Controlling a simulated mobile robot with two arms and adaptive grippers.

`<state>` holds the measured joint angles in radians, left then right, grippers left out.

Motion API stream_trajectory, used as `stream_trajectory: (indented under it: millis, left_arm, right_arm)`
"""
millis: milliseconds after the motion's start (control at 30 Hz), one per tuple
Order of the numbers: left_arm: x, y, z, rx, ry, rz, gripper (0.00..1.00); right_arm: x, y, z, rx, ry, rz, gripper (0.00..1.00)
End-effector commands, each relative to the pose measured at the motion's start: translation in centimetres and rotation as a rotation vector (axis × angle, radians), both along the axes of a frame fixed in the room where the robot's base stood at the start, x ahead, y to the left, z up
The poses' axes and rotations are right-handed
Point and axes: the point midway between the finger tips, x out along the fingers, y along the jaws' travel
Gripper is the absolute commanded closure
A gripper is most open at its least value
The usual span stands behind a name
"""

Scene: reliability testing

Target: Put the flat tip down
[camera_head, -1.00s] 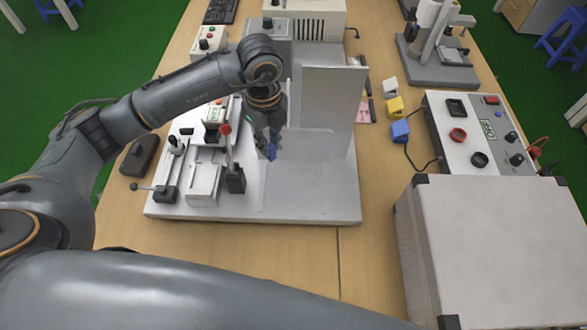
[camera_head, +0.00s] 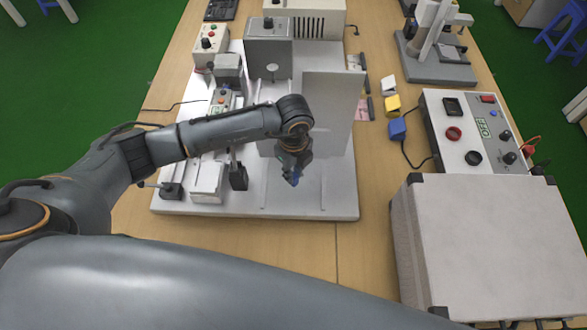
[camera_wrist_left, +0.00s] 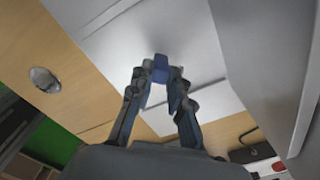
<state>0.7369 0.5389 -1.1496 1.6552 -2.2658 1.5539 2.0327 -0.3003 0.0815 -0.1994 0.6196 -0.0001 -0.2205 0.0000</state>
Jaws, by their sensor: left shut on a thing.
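My left gripper (camera_head: 291,176) is over the front middle of the white base plate (camera_head: 285,208), in front of the upright white panel. In the left wrist view the left gripper (camera_wrist_left: 160,80) is shut on a small blue piece (camera_wrist_left: 161,67), which I take to be the flat tip. The blue piece shows only as a small patch below the gripper in the head view (camera_head: 294,181). I cannot tell how far it is above the plate. My right gripper is not in view.
The upright white panel (camera_head: 335,100) stands behind and right of the gripper. A lever fixture (camera_head: 208,182) is on the plate to the left. A grey-white case (camera_head: 490,235) and a control box (camera_head: 470,135) stand at the right. The plate's front right is clear.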

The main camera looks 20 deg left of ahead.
Motion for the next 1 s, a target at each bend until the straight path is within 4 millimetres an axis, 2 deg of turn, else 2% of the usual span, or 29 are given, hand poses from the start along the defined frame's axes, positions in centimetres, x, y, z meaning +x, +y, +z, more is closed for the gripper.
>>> stream_trajectory:
  millis: [133,167,267,567,700,867,1000]
  left_arm:
    - [0.0,0.0,-0.4,0.000,0.000,0.000,1.00]
    - [0.0,0.0,-0.3,0.000,-0.001,0.000,0.80]
    - [0.0,0.0,-0.2,0.000,0.000,0.000,0.60]
    - [0.0,0.0,-0.1,0.000,0.000,0.001,0.59]
    - [0.1,0.0,0.6,-0.002,-0.003,0.000,0.59]
    - [0.2,-0.1,3.4,-0.003,-0.005,-0.001,0.59]
    - [0.2,0.0,6.6,-0.003,-0.007,0.000,0.59]
  right_arm:
    - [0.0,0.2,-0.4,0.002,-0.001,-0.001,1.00]
    - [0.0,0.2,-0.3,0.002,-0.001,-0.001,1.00]
    - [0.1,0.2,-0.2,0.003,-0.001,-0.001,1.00]
    - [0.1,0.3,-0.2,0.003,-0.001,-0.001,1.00]
    - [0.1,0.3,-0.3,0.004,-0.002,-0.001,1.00]
    - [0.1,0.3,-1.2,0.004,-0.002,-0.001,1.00]
    - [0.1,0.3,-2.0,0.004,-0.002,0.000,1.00]
